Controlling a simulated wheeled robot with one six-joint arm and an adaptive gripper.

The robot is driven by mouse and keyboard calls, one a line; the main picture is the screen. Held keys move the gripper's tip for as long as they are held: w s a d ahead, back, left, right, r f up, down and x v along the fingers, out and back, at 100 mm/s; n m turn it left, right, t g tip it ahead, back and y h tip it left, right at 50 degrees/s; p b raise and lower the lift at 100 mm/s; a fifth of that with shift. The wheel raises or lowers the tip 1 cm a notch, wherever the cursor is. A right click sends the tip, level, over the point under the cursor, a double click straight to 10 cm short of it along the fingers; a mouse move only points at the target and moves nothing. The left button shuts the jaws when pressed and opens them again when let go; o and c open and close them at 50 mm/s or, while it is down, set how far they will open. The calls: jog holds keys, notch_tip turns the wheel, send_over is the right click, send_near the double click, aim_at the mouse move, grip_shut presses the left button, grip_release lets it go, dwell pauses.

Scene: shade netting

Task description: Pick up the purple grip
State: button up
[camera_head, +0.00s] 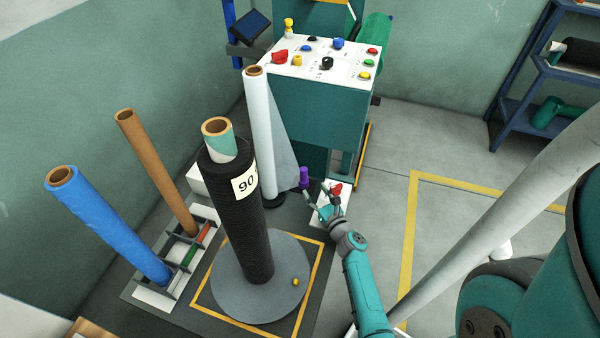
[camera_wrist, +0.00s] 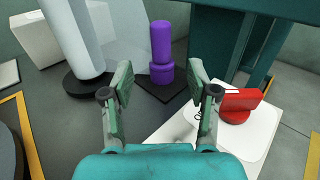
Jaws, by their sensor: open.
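The purple grip (camera_head: 304,176) stands upright beside the foot of the white roll in the head view. In the wrist view the purple grip (camera_wrist: 161,52) shows as a stepped cylinder, wider low down, above a dark base plate (camera_wrist: 160,88). My gripper (camera_head: 318,190) is at the end of my teal arm, close to the grip. In the wrist view my gripper (camera_wrist: 161,82) is open, with its two fingers apart and nothing between them. The grip appears beyond the fingertips, centred in the gap. I see no contact.
A white panel (camera_wrist: 180,148) with a red knob (camera_wrist: 240,103) lies low at the right. The white roll (camera_wrist: 78,40) stands close at the left. A black roll (camera_head: 238,215) stands on a round turntable (camera_head: 235,282). A teal console (camera_head: 318,110) rises behind.

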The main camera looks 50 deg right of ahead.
aim_at(305, 176)
jog(key=shift+x, duration=4.75)
jog(key=shift+r, duration=0.15)
grip_shut()
